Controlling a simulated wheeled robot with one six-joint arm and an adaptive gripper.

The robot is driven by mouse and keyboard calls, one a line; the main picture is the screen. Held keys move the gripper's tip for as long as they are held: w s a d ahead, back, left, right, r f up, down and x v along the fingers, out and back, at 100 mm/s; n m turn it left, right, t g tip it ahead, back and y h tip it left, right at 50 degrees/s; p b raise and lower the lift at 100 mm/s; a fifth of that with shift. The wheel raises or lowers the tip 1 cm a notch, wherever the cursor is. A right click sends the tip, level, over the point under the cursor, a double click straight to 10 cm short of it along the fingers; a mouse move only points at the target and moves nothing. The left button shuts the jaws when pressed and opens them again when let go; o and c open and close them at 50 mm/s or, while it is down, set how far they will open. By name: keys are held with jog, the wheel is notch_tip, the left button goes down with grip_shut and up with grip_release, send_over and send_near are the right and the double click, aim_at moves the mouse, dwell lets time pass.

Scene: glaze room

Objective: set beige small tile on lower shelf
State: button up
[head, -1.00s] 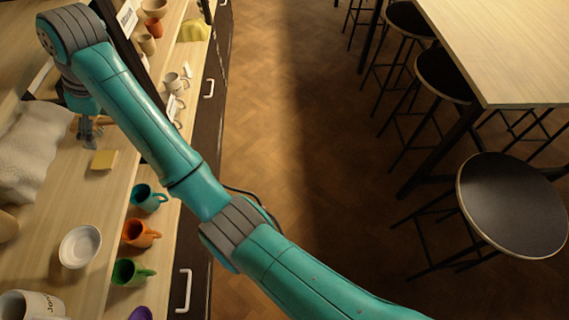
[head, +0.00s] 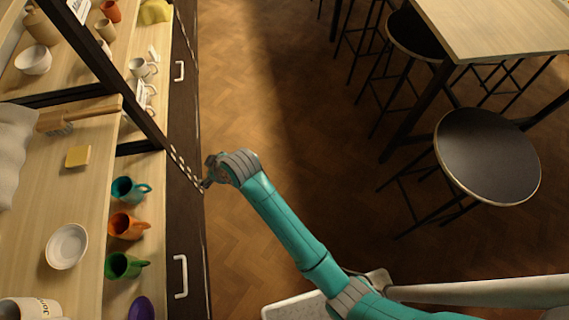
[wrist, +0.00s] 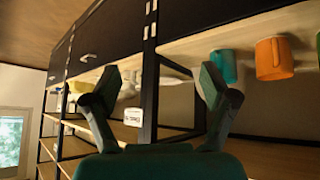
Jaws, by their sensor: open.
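The beige small tile (head: 77,156), a yellowish flat square, lies on the wooden surface at the left of the head view, left of the teal mug. Nothing touches it. My gripper (head: 207,182) is away to the right, out past the shelf edge, beside the dark cabinet front. In the wrist view my gripper (wrist: 160,80) shows two spread fingers with nothing between them. The tile cannot be made out in the wrist view. I cannot tell which board is meant by the lower shelf.
Teal (head: 127,190), orange (head: 126,227) and green (head: 123,265) mugs line the front board. A wooden brush (head: 75,118), a white bowl (head: 67,246) and white cloth (head: 14,150) are near the tile. A dark upright (head: 128,98) divides the shelving. Stools (head: 487,155) stand right; floor between is free.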

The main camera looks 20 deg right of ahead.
jog(key=s+d+f+m+t+h, duration=0.1)
jog(key=s+d+f+m+t, duration=0.15)
jog(key=s+d, duration=0.75)
jog(key=s+d+f+m+t+h, duration=0.1)
jog(key=s+d+m+t, duration=0.2)
jog(key=s+d, duration=0.8)
jog(key=s+d+r+m+t+h, duration=0.1)
jog(key=s+d+r, duration=0.3)
jog(key=s+r, duration=0.5)
jog(key=s+d+r+m+t+h, duration=0.2)
jog(key=s+d+r+m, duration=0.1)
jog(key=s+r, duration=0.6)
jog(key=shift+s+d+r, duration=0.35)
jog(key=shift+s+r, duration=0.05)
jog(key=shift+s, duration=0.15)
jog(key=shift+t, duration=0.25)
